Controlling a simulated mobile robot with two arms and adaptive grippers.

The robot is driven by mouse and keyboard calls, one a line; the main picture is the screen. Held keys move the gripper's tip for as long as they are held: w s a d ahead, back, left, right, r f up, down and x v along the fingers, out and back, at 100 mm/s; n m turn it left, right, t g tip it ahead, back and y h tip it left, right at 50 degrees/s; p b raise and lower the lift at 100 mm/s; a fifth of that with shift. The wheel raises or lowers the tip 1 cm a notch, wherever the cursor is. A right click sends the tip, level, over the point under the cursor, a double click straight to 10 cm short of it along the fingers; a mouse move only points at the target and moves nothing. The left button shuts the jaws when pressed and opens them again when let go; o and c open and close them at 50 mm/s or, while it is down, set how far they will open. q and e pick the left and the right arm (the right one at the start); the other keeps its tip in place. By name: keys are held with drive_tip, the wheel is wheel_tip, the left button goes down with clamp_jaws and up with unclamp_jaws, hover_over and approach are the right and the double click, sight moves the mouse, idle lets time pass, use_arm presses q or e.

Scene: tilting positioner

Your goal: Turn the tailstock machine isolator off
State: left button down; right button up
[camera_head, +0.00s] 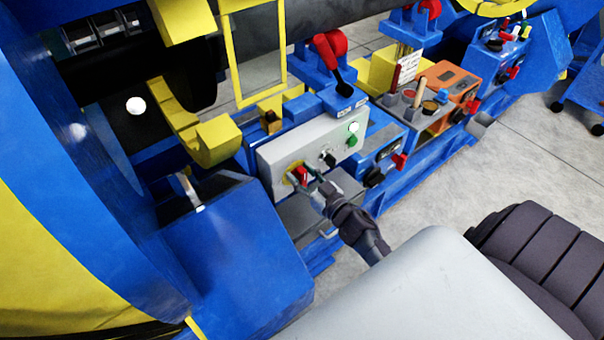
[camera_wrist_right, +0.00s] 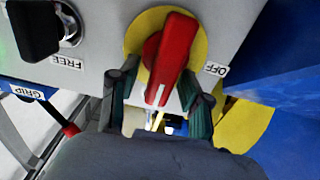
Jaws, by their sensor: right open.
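The isolator is a red rotary handle (camera_wrist_right: 172,50) on a yellow disc (camera_wrist_right: 200,45), set in a light grey panel. In the wrist view its white-marked end points toward the bottom of the picture, while the OFF label (camera_wrist_right: 215,69) sits to the right of the handle. In the head view the red handle (camera_head: 300,174) is at the panel's left end, partly covered by my gripper. My right gripper (camera_wrist_right: 160,108) is open, with one finger on each side of the handle's marked end; firm contact cannot be told. My left gripper is not in view.
The grey control panel (camera_head: 320,140) also carries a black selector (camera_wrist_right: 35,28) marked FREE and a green button (camera_head: 352,140). A lever with a red knob (camera_wrist_right: 70,129) is near the GRIP label. Blue machine housing (camera_head: 235,250) stands close left; floor (camera_head: 440,190) is clear to the right.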

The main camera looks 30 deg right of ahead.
clamp_jaws()
drive_tip(key=shift+n, duration=0.4)
drive_tip(key=n, duration=0.3)
drive_tip(key=shift+a+f+n, duration=0.15)
drive_tip(key=shift+a+n, duration=0.25)
drive_tip(key=shift+s+a+f+n+b, duration=0.2)
drive_tip(key=shift+n+b, duration=0.65)
drive_tip(key=shift+n, duration=1.4)
drive_tip(key=shift+w+a+f+n+b, duration=0.3)
drive_tip(key=shift+n+b, duration=0.6)
drive_tip(key=shift+n, duration=1.3)
drive_tip(key=shift+s+a+f+n+b, duration=0.15)
drive_tip(key=shift+f+n+b, duration=0.5)
drive_tip(key=shift+n, duration=1.6)
drive_tip(key=shift+r, duration=0.2)
